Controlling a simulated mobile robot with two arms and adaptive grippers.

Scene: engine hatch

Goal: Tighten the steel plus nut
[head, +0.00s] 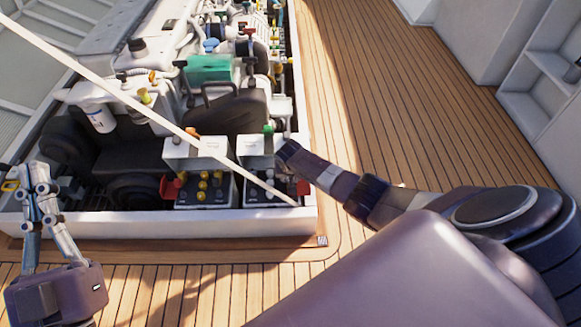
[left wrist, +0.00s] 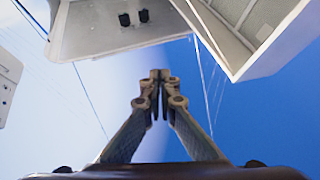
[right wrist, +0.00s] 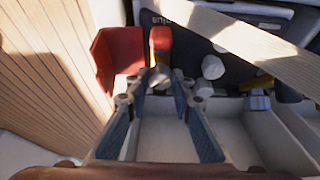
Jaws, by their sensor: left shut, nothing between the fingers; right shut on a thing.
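My right gripper (right wrist: 163,78) is at the red-marked terminal of the right-hand battery box in the right wrist view. It is shut on a small greyish piece, apparently the steel plus nut (right wrist: 160,80), mostly hidden between the fingertips. A red clamp part with a yellow band (right wrist: 160,48) stands just beyond the fingertips. A red cover (right wrist: 112,60) stands to its left; it also shows in the head view (head: 303,187). In the head view, my arm hides the right fingertips.
The hatch's white rim (head: 130,228) runs along the front. Two battery boxes with grey lids (head: 196,150) stand inside it. A pale beam (head: 110,85) crosses diagonally above the hatch. Engine parts fill the back. The wooden deck (head: 360,100) to the right is clear.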

